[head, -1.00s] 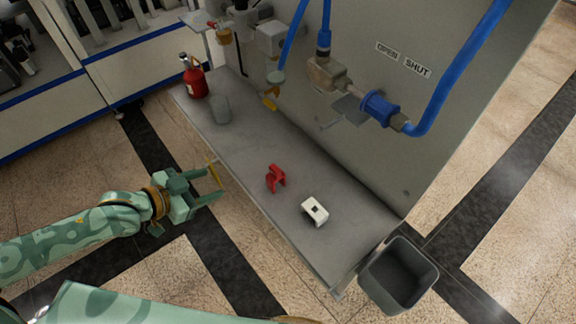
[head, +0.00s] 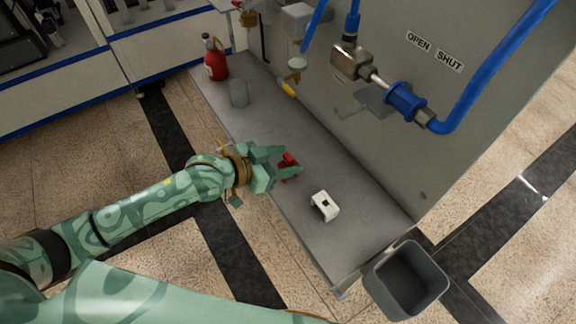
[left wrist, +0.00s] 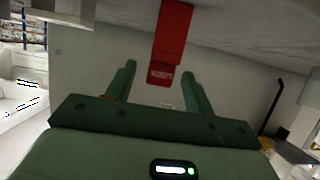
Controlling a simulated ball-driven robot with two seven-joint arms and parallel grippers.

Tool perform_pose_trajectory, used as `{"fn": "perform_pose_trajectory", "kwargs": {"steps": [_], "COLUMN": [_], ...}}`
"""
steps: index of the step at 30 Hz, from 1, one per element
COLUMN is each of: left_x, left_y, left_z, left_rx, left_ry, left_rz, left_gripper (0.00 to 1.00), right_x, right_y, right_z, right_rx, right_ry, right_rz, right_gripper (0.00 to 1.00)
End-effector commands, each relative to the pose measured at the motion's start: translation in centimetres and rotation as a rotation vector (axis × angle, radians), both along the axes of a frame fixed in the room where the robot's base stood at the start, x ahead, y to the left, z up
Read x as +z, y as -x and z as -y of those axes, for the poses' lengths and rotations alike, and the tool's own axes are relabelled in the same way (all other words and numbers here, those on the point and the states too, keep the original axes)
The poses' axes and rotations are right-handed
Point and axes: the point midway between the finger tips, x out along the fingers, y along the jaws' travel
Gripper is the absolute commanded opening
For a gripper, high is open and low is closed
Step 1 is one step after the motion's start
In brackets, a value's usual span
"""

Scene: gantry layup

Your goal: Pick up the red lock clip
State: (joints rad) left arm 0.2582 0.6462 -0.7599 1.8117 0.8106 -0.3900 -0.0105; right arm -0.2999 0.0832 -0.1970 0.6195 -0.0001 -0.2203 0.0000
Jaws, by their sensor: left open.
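The red lock clip (head: 288,166) lies on the grey shelf (head: 330,240), partly hidden by my left gripper. My left gripper (head: 286,160) is open, with its two green fingers pointing right over the shelf around the clip. In the left wrist view the red clip (left wrist: 171,45) shows at the top, ahead of and between the open fingers (left wrist: 160,82). I cannot tell whether the fingers touch it. My right gripper is not in view.
A white clip-like block (head: 325,206) sits close by, right of the gripper. A grey bin (head: 408,282) is at the shelf's near end. A red bottle (head: 215,62) and a grey cup (head: 239,94) stand at the far end. Blue hose and valve (head: 405,103) are on the panel behind.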

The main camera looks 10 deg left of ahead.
Motion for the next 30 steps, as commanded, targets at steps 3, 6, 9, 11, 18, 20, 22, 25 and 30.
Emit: {"fn": "perform_pose_trajectory", "kwargs": {"steps": [3,6,9,11,18,20,22,25,30], "left_x": [-0.9,-1.3,-1.3,-1.2,-1.2,-1.2,-1.2,-1.2,-0.8], "left_y": [-1.4,-2.0,-2.2,-2.1,-2.1,-2.1,-2.1,-2.1,-2.1], "left_z": [1.4,2.0,2.2,2.1,2.1,2.1,2.1,2.1,2.1], "left_rx": [0.0,0.0,0.0,0.0,0.0,0.0,0.0,0.0,0.001], "left_ry": [0.001,-0.001,0.0,-0.001,0.0,0.0,0.0,0.0,0.0], "left_rz": [0.0,-0.001,0.0,0.001,0.0,0.0,0.0,0.0,0.002], "left_gripper": [0.53,0.53,0.53,0.53,0.11,0.04,0.04,0.04,0.04], "right_x": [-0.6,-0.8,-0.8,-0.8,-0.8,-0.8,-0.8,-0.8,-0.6], "right_y": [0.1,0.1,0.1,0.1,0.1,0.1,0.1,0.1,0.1], "right_z": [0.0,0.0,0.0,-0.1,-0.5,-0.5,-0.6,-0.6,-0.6], "right_rx": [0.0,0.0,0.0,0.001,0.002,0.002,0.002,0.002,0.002], "right_ry": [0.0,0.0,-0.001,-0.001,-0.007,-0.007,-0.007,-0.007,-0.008], "right_rz": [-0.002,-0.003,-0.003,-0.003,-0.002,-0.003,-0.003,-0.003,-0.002], "right_gripper": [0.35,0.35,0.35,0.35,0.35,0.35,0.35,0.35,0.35]}}
